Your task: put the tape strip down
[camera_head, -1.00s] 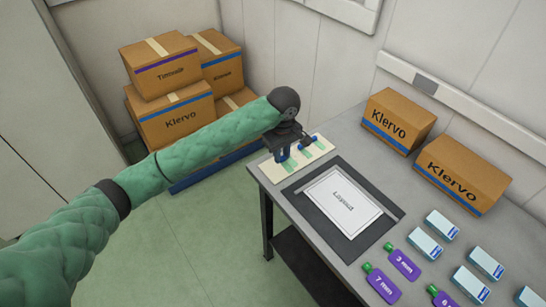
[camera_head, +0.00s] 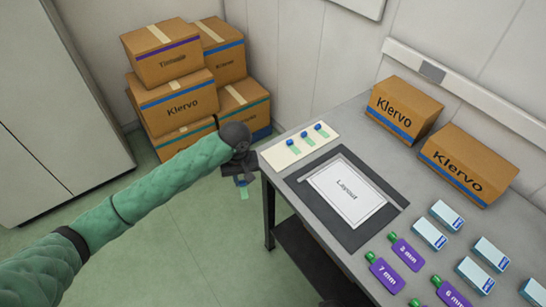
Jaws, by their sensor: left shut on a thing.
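My left gripper (camera_head: 241,179) is shut on a tape strip (camera_head: 244,194) with a blue end and a pale green tail hanging below the jaws. It is beside the table's left end, with the floor behind it in the picture. A cream board (camera_head: 273,156) lies on the far left corner of the table. Three more tape strips with blue ends lie on it: a left one (camera_head: 297,148), a middle one (camera_head: 309,141) and a right one (camera_head: 323,133). My right gripper is not in view.
A dark mat (camera_head: 315,208) with a white "Layout" sheet (camera_head: 346,197) lies on the grey table. Two Klervo cartons (camera_head: 404,108) stand at the back. Stacked cartons (camera_head: 178,103) stand beyond my left arm.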

